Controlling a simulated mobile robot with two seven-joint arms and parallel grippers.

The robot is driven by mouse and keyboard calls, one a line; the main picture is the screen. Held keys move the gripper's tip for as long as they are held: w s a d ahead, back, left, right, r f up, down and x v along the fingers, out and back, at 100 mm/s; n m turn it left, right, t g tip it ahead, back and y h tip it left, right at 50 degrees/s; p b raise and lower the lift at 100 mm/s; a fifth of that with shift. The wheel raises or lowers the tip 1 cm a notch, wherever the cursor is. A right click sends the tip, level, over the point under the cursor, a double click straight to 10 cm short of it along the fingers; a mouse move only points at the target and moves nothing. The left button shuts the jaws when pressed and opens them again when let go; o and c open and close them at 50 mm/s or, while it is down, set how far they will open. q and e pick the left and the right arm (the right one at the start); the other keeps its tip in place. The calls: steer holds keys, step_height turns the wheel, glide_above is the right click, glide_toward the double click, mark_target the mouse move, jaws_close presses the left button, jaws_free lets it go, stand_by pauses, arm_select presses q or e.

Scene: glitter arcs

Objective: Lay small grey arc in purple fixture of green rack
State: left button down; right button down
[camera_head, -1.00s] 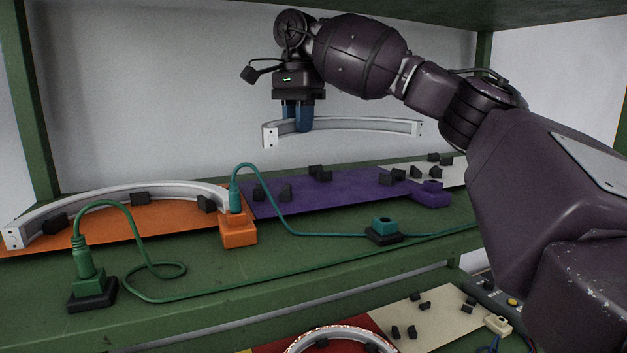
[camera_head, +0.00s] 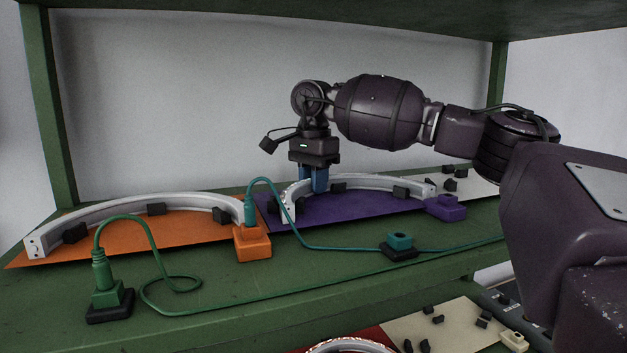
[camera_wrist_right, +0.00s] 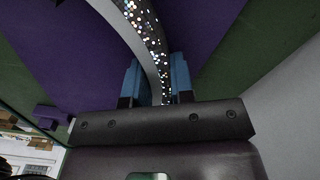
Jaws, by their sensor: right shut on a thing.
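The small grey arc (camera_head: 377,181) is at the purple fixture (camera_head: 345,210) on the green rack (camera_head: 330,275), among the fixture's black blocks. My right gripper (camera_head: 314,182) is shut on the arc near its left end. In the right wrist view the blue fingers (camera_wrist_right: 157,82) stand on both sides of the arc (camera_wrist_right: 146,32), whose face there glitters. The purple surface (camera_wrist_right: 205,30) shows behind it. I cannot tell whether the arc touches the fixture's surface. My left gripper is not in view.
Another grey arc (camera_head: 130,202) lies in the orange fixture (camera_head: 150,232) on the left. A green cable (camera_head: 285,215) with plugs loops in front of the fixtures. A cream fixture (camera_head: 475,186) is at the right. An upper shelf (camera_head: 300,12) hangs above.

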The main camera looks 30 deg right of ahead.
steer(key=c, duration=1)
jaws_free()
step_height(320, 180, up, 12)
steer(key=shift+r+b, duration=0.1)
steer(key=shift+b, duration=0.35)
stand_by(0.4)
